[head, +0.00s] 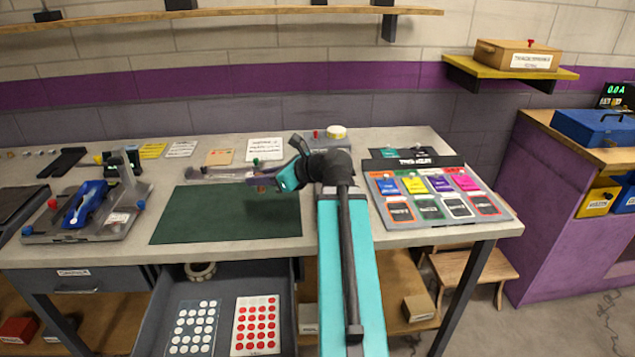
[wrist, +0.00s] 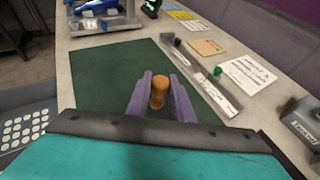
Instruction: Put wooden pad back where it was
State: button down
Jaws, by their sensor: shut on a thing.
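My gripper (head: 262,184) is above the right part of the green mat (head: 205,215). In the wrist view, its two purple fingers (wrist: 159,88) are closed on a small orange-brown, knob-shaped piece, which looks like the wooden pad (wrist: 158,93). The fingers hide part of its sides. The mat (wrist: 108,72) lies below it. A clear slotted track (wrist: 205,82) with a green knob (wrist: 217,71) lies along the mat's far edge, partly hidden by my gripper in the head view. I cannot tell which place the pad came from.
A colour-card board (head: 435,190) is to the right of my arm. An open drawer (head: 225,280) with white and red dot sheets is below the front edge. Paper labels (head: 264,149) lie behind the track. The mat's left part is clear.

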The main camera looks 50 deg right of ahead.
jog(key=s+d+m+t+h+b, duration=0.1)
jog(key=s+d+m+h+b, duration=0.2)
jog(key=d, duration=0.9)
jog(key=s+h+b, duration=0.1)
jog(key=s+b, duration=0.2)
jog(key=s, duration=0.2)
jog(key=shift+m, duration=0.3)
jog(key=shift+w+d+r+p, duration=0.15)
jog(key=shift+d+r+p, duration=0.15)
jog(key=shift+p, duration=0.9)
jog(key=d+p, duration=0.1)
jog(key=p, duration=0.4)
jog(key=shift+w, duration=0.4)
jog(key=p, duration=0.6)
jog(key=shift+w+d+f, duration=0.2)
jog(key=shift+w+d, duration=0.05)
jog(key=shift+d, duration=0.05)
jog(key=shift+w+d+f+p, duration=0.3)
jog(key=shift+w+d, duration=1.1)
jog(key=shift+d, duration=0.3)
jog(key=shift+w+d+f+p, duration=0.25)
jog(key=shift+w+d, duration=1.2)
jog(key=shift+d, duration=0.3)
jog(key=shift+w+d+f+p, duration=0.3)
jog(key=shift+w+d, duration=1.1)
jog(key=shift+d, duration=0.3)
